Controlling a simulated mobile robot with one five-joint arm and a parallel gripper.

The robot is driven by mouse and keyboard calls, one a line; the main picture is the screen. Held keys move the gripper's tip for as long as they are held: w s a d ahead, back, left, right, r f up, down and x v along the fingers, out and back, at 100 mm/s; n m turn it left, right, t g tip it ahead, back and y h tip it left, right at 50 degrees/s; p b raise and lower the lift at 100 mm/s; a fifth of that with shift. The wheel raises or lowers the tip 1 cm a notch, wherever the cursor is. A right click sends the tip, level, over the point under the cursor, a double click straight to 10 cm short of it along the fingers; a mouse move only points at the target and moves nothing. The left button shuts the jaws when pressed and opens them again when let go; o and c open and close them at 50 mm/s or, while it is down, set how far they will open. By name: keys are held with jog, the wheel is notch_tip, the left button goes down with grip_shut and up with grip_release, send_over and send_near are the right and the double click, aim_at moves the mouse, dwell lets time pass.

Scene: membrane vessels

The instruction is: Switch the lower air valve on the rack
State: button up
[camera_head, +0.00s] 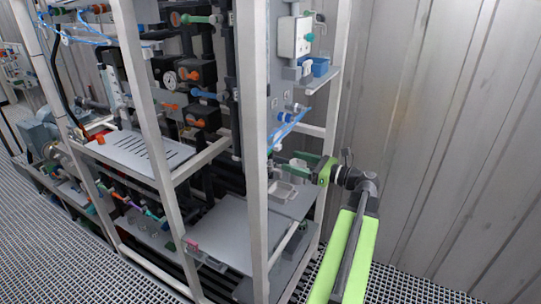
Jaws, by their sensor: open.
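The rack (256,150) is a white-framed stand full of pipes and valves. On its right side panel, a small blue fitting (284,117) sits above looped blue tubing (286,131). It may be the lower air valve, but it is too small to be sure. A green knob (309,37) is higher on the same panel, beside a white box. My gripper (298,166) is open, below the blue tubing and above a small metal tray. It appears apart from the blue fitting. Its fingertips are small in view, and no held object shows.
A blue cup (320,66) stands on a small shelf at the rack's upper right. A corrugated wall (440,130) closes the right side. Grated floor (40,230) is clear at left.

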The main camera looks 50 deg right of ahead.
aim_at(269, 154)
jog(key=x, duration=0.9)
jog(key=shift+w, duration=0.35)
jog(key=shift+c, duration=0.4)
